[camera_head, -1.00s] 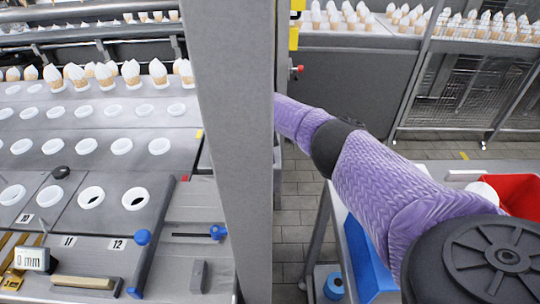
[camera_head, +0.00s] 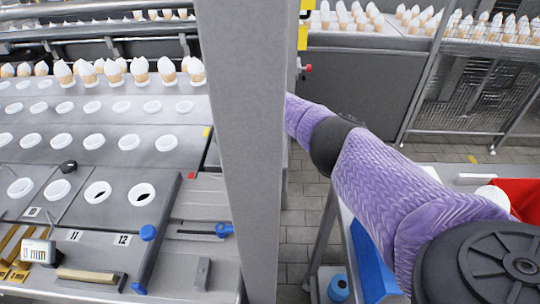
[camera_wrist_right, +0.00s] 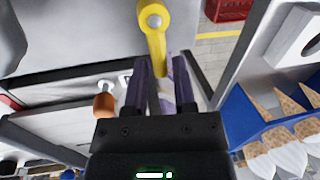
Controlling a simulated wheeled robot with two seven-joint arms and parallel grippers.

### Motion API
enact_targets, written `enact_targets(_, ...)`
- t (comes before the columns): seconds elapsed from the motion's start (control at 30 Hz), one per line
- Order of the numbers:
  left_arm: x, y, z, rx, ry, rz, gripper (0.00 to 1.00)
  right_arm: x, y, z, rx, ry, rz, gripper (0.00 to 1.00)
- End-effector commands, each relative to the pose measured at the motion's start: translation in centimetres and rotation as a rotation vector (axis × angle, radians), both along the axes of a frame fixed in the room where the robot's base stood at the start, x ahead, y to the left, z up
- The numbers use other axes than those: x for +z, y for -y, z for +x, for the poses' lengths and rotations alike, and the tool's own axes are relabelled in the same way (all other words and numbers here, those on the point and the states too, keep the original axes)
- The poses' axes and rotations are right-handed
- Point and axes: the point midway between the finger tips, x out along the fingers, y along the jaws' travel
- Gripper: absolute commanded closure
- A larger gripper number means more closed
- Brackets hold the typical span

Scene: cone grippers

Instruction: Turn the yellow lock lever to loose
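The yellow lock lever (camera_wrist_right: 156,42) shows in the right wrist view, with a round grey-centred hub at the top and its arm pointing down toward my gripper. My right gripper (camera_wrist_right: 159,66) is open. Its two dark fingers stand on either side of the lever's lower end, with visible gaps; I cannot tell whether either touches it. In the head view my purple right arm reaches away behind the grey post, which hides the right gripper. I cannot make out the lever there. My left gripper is in neither view.
The grey post (camera_head: 245,150) stands in the middle of the head view. Left of it is a machine deck with white cup rings (camera_head: 141,194), cones and a blue-knobbed lever (camera_head: 148,232). An orange-handled part (camera_wrist_right: 104,104) and a blue tray (camera_wrist_right: 240,115) flank the right gripper.

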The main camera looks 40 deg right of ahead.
Motion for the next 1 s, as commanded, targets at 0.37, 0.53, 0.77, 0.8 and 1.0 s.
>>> enact_targets(0.37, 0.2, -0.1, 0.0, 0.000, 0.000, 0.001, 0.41, 0.5, -0.1, 0.0, 0.001, -0.002, 0.001, 0.45)
enact_targets(0.53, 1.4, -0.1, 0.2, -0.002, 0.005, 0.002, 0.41, 4.6, -0.7, 0.5, 0.001, 0.002, 0.000, 0.45)
enact_targets(0.77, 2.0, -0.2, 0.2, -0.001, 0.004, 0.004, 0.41, 9.1, -1.4, 1.0, 0.001, 0.000, 0.000, 0.45)
enact_targets(0.8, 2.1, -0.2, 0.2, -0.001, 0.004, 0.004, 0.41, 9.4, -1.5, 1.0, 0.001, -0.002, 0.000, 0.45)
enact_targets(1.0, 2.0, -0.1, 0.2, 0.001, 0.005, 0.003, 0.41, 9.7, -1.6, 1.0, 0.001, -0.003, 0.000, 0.45)
